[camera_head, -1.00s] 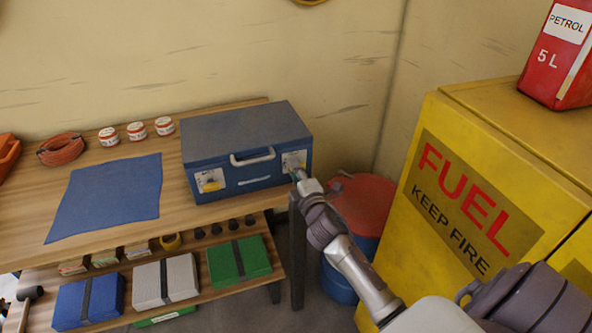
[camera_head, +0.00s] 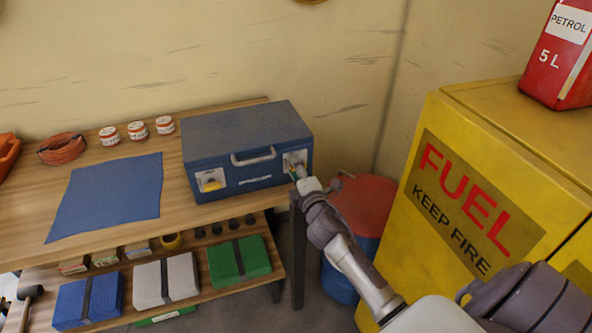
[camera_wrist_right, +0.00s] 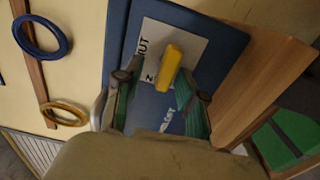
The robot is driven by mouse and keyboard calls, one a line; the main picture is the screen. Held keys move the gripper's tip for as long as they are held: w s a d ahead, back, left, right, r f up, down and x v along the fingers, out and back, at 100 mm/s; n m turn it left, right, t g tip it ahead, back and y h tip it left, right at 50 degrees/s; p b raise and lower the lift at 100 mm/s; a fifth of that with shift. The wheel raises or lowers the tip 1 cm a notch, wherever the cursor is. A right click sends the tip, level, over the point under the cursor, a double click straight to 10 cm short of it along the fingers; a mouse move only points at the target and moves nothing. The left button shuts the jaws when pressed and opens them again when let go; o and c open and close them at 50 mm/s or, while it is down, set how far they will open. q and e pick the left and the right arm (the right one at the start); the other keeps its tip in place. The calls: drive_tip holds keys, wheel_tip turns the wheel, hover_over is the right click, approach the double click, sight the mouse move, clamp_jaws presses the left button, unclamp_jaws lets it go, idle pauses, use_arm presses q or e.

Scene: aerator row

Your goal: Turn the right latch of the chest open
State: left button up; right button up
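The blue chest (camera_head: 245,140) stands closed on the bench, with a handle on its front. Its left latch (camera_head: 211,184) is yellow on a pale plate. The right latch's pale plate (camera_head: 294,160) is at the front right, partly hidden by my right gripper (camera_head: 295,175). In the right wrist view the yellow right latch (camera_wrist_right: 169,68) stands tilted on its lettered plate (camera_wrist_right: 152,48). My right gripper (camera_wrist_right: 157,88) has its green-padded fingers apart, on either side of the latch's near end, with a visible gap. Contact cannot be told. My left gripper is not in view.
A blue mat (camera_head: 108,195), several small tins (camera_head: 137,130) and an orange coil (camera_head: 62,149) lie left of the chest. A red-lidded blue drum (camera_head: 362,205) and a yellow fuel cabinet (camera_head: 480,150) stand to the right. The lower shelf (camera_head: 190,295) holds boxes.

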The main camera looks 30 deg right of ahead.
drive_tip(key=shift+f, duration=0.2)
drive_tip(key=v, duration=1.2)
drive_tip(key=shift+w+r, duration=0.1)
drive_tip(key=s+a+f+m+g+y, duration=0.1)
drive_tip(key=s+a+f+m+g, duration=0.15)
drive_tip(key=f, duration=0.95)
drive_tip(key=s+a+f+m+g+y, duration=0.1)
drive_tip(key=s+f+m+g, duration=0.2)
drive_tip(key=f, duration=0.8)
drive_tip(key=s+a+f+m+g+y, duration=0.1)
drive_tip(key=s+a+f+g, duration=0.3)
drive_tip(key=f, duration=0.8)
drive_tip(key=s+a+f+m+g, duration=0.1)
drive_tip(key=s+f+m+g, duration=0.1)
drive_tip(key=s+f, duration=0.4)
drive_tip(key=s+f+m+g, duration=0.2)
drive_tip(key=s+f, duration=0.4)
drive_tip(key=s, duration=0.9)
drive_tip(key=s+a+f+m+g+y, duration=0.1)
drive_tip(key=s+f+m+g, duration=0.1)
drive_tip(key=s+f, duration=0.4)
drive_tip(key=s+g, duration=0.1)
drive_tip(key=s, duration=0.3)
drive_tip(key=shift+s+a+f+m, duration=0.3)
drive_tip(key=shift+a+m, duration=0.05)
